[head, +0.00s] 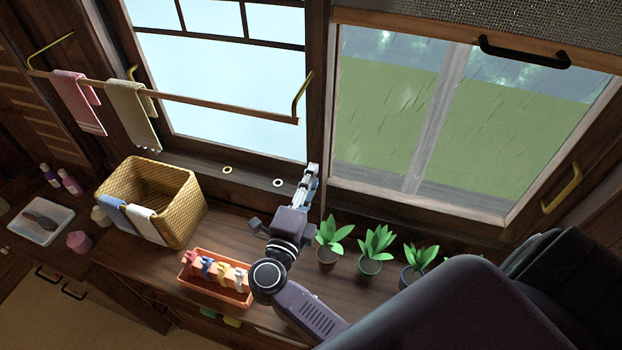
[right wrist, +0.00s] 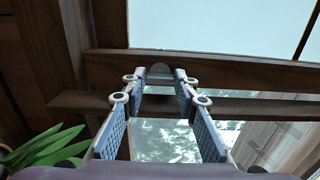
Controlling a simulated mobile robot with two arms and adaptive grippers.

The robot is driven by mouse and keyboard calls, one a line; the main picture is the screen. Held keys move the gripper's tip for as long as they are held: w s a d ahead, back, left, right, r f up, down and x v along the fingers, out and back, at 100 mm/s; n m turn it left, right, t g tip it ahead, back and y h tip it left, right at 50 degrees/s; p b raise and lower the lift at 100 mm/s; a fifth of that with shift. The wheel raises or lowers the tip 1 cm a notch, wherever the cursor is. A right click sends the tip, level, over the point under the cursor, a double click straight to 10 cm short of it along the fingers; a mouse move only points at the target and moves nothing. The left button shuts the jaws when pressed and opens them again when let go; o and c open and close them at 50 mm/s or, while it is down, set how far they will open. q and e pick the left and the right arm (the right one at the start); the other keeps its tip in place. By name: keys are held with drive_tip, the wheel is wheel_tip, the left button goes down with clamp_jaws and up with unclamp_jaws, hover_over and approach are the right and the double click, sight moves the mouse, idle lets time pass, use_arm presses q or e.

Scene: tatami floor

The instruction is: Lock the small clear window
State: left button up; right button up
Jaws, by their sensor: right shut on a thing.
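The small clear window (head: 235,85) is the left one, with a pale blue pane and dark wooden frame. It also shows in the right wrist view (right wrist: 220,30). My right gripper (head: 312,172) is at the frame's lower right corner, by the post between the two windows. In the right wrist view its fingers (right wrist: 161,80) close around a small grey rounded tab (right wrist: 160,70) at the lower rail. The tab looks like a latch; its exact position is partly hidden by the fingers. My left gripper is not in view.
Potted plants (head: 376,249) stand right of my right arm. A wicker basket (head: 180,215) and an orange planter box (head: 215,290) stand to its left. A towel rail (head: 200,101) crosses the clear window. A larger window (head: 400,110) with a black handle (head: 524,52) is at the right.

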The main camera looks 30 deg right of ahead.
drive_tip(key=shift+w+r+n+p, duration=0.1)
drive_tip(key=shift+n+p, duration=0.55)
drive_tip(key=shift+n, duration=0.05)
drive_tip(key=o, duration=0.9)
drive_tip(key=shift+c, duration=0.2)
drive_tip(key=o, duration=0.3)
drive_tip(key=shift+w+d, duration=0.1)
drive_tip(key=shift+d, duration=0.05)
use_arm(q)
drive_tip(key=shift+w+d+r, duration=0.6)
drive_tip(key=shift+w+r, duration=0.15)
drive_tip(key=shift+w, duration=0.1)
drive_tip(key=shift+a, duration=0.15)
